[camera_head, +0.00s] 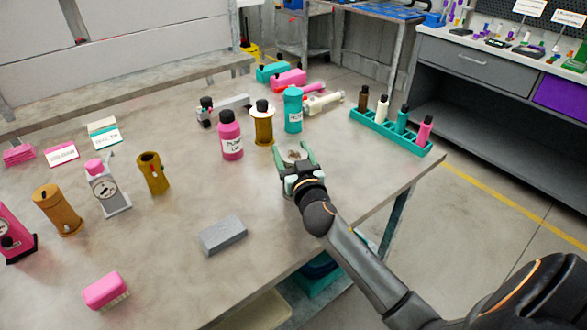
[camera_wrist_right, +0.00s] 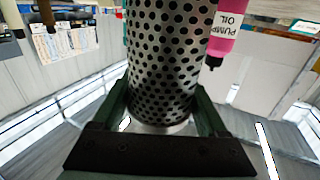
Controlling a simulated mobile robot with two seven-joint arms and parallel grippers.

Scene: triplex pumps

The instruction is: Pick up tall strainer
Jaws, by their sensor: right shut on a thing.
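The tall strainer (camera_wrist_right: 165,60) is a silvery metal cylinder with many round black holes, filling the middle of the right wrist view. My right gripper (camera_wrist_right: 163,105) has its green fingers on both sides of it and is shut on it. In the head view, my right gripper (camera_head: 296,158) is over the right part of the table, and only a small part of the strainer (camera_head: 294,154) shows between the fingers. I cannot tell whether the strainer touches the table. My left gripper is not in view.
A teal rack (camera_head: 390,133) of small bottles is to the right. A grey block (camera_head: 223,236) lies nearer. The table's right edge is close.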

